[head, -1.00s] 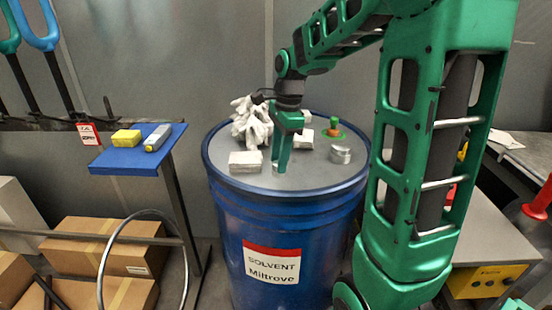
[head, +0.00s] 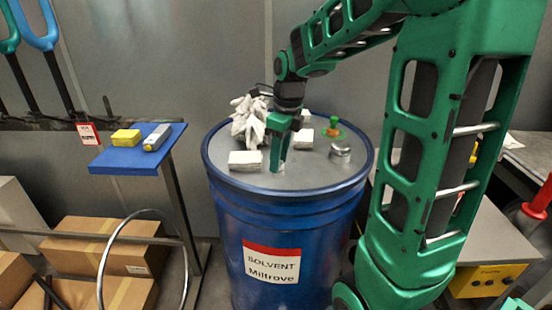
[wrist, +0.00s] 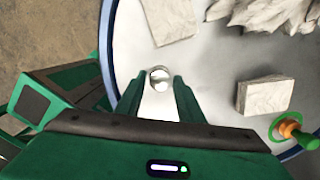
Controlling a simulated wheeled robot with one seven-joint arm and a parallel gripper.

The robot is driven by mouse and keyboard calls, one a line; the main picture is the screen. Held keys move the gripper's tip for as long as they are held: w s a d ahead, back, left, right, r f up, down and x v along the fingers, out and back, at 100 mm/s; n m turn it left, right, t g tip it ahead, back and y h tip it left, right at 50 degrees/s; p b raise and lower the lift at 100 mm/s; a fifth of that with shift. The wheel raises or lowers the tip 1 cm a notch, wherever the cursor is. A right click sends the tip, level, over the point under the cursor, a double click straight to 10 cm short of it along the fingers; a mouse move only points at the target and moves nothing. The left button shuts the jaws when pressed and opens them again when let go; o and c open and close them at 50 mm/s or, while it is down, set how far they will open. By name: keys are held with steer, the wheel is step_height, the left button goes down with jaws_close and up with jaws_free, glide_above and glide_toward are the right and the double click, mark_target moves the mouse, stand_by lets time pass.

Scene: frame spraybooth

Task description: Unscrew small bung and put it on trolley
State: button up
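The small bung (wrist: 160,74) is a round, shiny metal piece on the grey lid of the blue solvent drum (head: 275,207). In the wrist view it lies between and just ahead of my gripper's fingertips (wrist: 157,82), with a gap at each side. My gripper (head: 278,168) is open and points down at the drum lid; in the head view its fingers mostly hide the bung. The trolley (head: 112,160), a small blue-topped stand, is left of the drum.
On the lid are white blocks (head: 246,161), a crumpled white cloth (head: 249,120), a larger silver cap (head: 340,152) and an orange-and-green piece (head: 333,127). Cardboard boxes (head: 105,246) and a metal hoop (head: 104,258) are below the trolley. The trolley's front left top is clear.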

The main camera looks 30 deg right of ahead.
steer(key=m, duration=0.7)
steer(key=shift+a+h, duration=0.1)
steer(key=shift+h, duration=0.3)
steer(key=c, duration=0.7)
steer(key=n, duration=0.4)
steer(key=shift+n, duration=0.4)
steer(key=shift+y, duration=0.3)
steer(key=shift+n, duration=0.4)
steer(key=n, duration=0.3)
steer(key=shift+d+n, duration=0.2)
steer(key=shift+n, duration=0.1)
